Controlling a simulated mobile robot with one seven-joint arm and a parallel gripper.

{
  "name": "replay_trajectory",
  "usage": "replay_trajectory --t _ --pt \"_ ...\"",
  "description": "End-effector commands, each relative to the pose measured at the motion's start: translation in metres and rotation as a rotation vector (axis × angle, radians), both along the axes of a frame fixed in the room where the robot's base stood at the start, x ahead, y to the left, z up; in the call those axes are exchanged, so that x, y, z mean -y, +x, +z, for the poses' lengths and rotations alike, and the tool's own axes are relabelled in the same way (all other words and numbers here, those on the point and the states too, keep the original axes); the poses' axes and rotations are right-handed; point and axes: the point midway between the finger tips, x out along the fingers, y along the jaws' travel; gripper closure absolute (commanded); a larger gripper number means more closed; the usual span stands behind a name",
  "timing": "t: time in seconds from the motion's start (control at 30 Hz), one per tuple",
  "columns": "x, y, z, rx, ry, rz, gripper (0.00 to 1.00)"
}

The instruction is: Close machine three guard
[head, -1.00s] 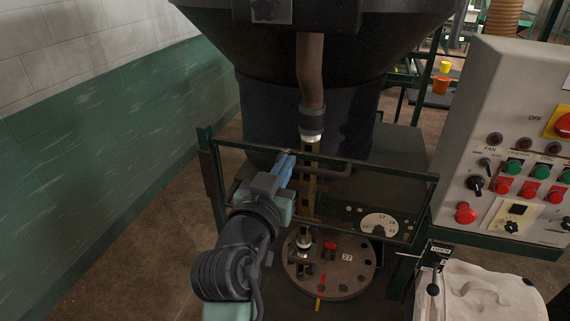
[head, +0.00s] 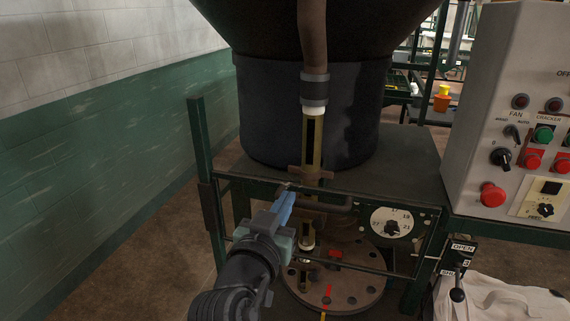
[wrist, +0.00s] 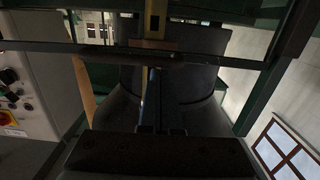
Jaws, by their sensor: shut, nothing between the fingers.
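The machine guard is a dark green wire-like frame (head: 365,193) in front of the machine, its top bar running between side posts well below the left post's top. My gripper (head: 290,192) is shut and empty, with blue fingers pointing up and away. Its tips overlap the guard's top bar left of centre; I cannot tell whether they touch it. In the wrist view the shut fingers (wrist: 152,95) point at a horizontal bar (wrist: 210,57) crossing the picture. The guard's lower left part is hidden behind my arm.
Behind the guard are a brass-coloured column (head: 313,150), a numbered dial (head: 391,222) and a round perforated disc (head: 360,290). A control panel (head: 500,125) stands at right, with a lever (head: 457,291) and white bag (head: 500,300) below. A green-and-white wall (head: 110,130) is at left.

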Motion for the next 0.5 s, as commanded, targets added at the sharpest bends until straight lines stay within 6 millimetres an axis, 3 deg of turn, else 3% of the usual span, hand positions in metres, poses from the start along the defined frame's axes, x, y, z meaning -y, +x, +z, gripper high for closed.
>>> replay_trajectory --t 0.03,0.5 --pt "0.0 0.0 -0.029 -0.005 0.001 0.0 1.0" --pt "0.0 0.0 -0.149 -0.006 0.0 -0.001 1.0"
